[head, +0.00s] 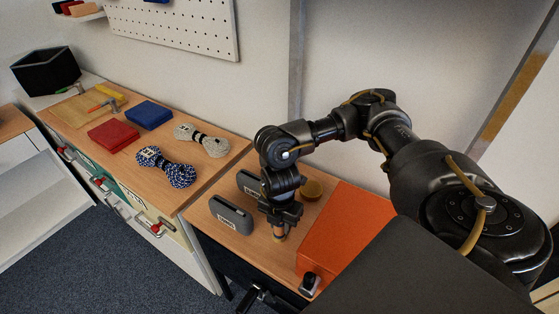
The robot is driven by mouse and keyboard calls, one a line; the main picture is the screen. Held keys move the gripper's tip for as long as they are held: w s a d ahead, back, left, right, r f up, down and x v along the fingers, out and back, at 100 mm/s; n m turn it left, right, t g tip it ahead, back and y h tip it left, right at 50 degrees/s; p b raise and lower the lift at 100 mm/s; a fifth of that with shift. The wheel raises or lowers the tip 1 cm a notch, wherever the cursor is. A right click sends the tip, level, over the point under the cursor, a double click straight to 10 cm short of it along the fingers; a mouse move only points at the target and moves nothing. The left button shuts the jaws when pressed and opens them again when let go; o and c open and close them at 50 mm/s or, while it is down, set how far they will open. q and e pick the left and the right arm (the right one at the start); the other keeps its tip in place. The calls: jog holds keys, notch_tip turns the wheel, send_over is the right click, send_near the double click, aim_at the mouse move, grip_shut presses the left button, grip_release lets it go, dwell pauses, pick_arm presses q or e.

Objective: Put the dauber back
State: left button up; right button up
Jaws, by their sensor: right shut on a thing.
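My right gripper (280,222) points down over the right-hand wooden bench and is shut on a small upright tan and orange piece (279,234), which looks like the dauber. The fingers hide its upper part. Its lower end is close to the bench top; I cannot tell whether it touches. A small dark and grey pot (310,284) stands at the front right, by the orange box. Whether it belongs to the dauber is unclear. My left gripper is not in view.
An orange box (345,232) lies right of the gripper, with a round tan tin (312,189) behind. Grey cases (231,214) stand close on the left. The left bench holds rope bundles (166,168), (203,140) and red (113,136) and blue (149,115) blocks.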

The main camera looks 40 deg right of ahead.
jog(key=shift+s, duration=0.15)
jog(key=o, duration=1)
notch_tip(320, 180, up, 12)
jog(key=shift+r, duration=0.1)
dwell(0.5)
